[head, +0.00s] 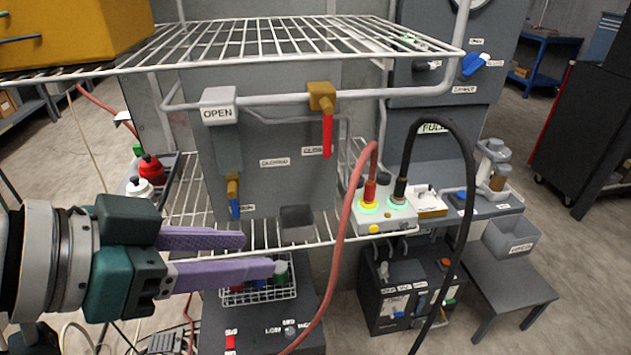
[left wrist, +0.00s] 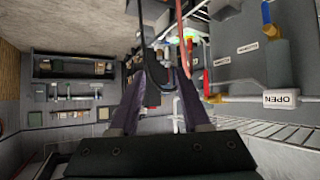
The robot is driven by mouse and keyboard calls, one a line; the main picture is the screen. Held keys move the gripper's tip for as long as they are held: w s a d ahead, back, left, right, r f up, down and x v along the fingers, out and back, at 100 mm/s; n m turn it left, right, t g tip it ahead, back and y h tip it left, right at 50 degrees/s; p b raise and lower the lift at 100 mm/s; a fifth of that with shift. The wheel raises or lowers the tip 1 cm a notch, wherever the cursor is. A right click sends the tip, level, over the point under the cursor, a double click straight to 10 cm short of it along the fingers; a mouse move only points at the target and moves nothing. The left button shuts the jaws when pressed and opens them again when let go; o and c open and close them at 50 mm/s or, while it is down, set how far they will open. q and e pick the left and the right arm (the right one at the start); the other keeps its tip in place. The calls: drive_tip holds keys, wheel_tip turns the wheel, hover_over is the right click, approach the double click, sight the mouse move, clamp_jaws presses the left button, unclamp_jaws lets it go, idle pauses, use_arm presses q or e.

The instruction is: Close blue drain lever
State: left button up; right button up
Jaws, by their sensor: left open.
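A small blue lever (head: 235,208) hangs downward from a brass valve (head: 232,185) at the lower end of the grey pipe on the left of the panel. This lever also shows at the top right of the left wrist view (left wrist: 266,13). My left gripper (head: 257,254) comes in from the left with its purple fingers apart and nothing between them. In the head view its fingers appear just below the blue lever, with a gap. Another blue handle (head: 474,64) is on the right-hand panel; which one is the drain lever I cannot read. My right gripper is out of view.
A red lever (head: 327,136) hangs from a brass valve on the upper pipe. A wire shelf (head: 290,45) spans above, and a wire basket (head: 258,293) is below the fingers. A red hose (head: 352,220) and a black hose (head: 467,190) loop at the right.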

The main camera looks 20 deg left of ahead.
use_arm(q)
drive_tip(key=w+a+f+n+t+b, duration=0.1)
drive_tip(key=w+a+f+t+b, duration=0.5)
drive_tip(key=f+b, duration=0.75)
drive_tip(key=n+t+y+b, duration=0.2)
drive_tip(key=n+y+b, duration=0.15)
drive_tip(key=b, duration=0.55)
approach(233, 211)
drive_tip(key=w, duration=0.2)
drive_tip(key=shift+y, duration=0.45)
drive_tip(key=w, duration=0.8)
drive_tip(key=shift+w+d+f+b, duration=0.1)
drive_tip(key=shift+w+d+b, duration=0.3)
drive_tip(key=shift+c, duration=0.2)
clamp_jaws()
